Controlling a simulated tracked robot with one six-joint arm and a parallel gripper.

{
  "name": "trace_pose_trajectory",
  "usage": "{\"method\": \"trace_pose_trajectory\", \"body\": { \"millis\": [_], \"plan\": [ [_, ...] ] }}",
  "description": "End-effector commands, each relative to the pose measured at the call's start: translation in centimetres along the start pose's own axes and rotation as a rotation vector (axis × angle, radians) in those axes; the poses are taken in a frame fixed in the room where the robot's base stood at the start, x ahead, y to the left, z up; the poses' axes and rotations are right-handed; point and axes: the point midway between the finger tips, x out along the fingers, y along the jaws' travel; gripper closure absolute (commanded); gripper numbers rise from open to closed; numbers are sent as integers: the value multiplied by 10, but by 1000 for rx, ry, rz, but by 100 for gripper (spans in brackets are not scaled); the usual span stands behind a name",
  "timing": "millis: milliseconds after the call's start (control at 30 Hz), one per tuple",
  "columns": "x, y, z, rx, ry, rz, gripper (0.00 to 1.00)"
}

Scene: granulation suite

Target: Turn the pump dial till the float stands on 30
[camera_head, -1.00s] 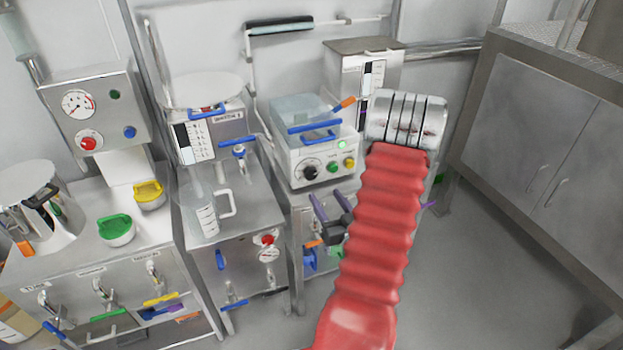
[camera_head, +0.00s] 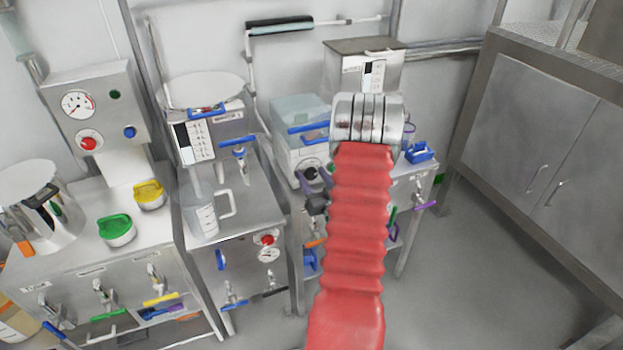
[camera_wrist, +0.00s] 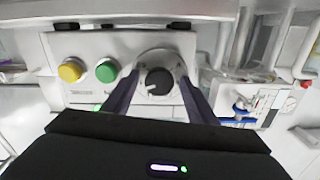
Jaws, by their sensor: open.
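The black dial (camera_wrist: 159,82) sits in a round pale ring on the white pump box (camera_wrist: 85,48), beside green and yellow buttons. My gripper (camera_wrist: 158,80) is open, its purple fingers on either side of the dial in the wrist view; I cannot tell whether they touch it. In the head view my gripper (camera_head: 316,184) is at the front of the pump box (camera_head: 300,140), and the dial is largely hidden. Two upright scales show: one on the back box (camera_head: 373,75), one on the left unit (camera_head: 195,140). I cannot read a float on either.
A clear jug (camera_head: 203,215) stands on the left steel counter. Green (camera_head: 117,230) and yellow (camera_head: 150,195) handled lids lie farther left. A blue-handled item (camera_head: 420,151) lies right of my arm. A steel cabinet (camera_head: 530,140) stands right, with open floor before it.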

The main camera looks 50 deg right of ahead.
Motion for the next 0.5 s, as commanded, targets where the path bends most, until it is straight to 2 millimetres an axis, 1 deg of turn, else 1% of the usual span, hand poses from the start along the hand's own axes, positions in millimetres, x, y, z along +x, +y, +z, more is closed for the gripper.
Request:
{"method": "trace_pose_trajectory", "body": {
  "millis": [133,500],
  "plan": [
    [0,0,0,0,0,0,48],
    [0,0,0,0,0,-1,74]
  ]
}}
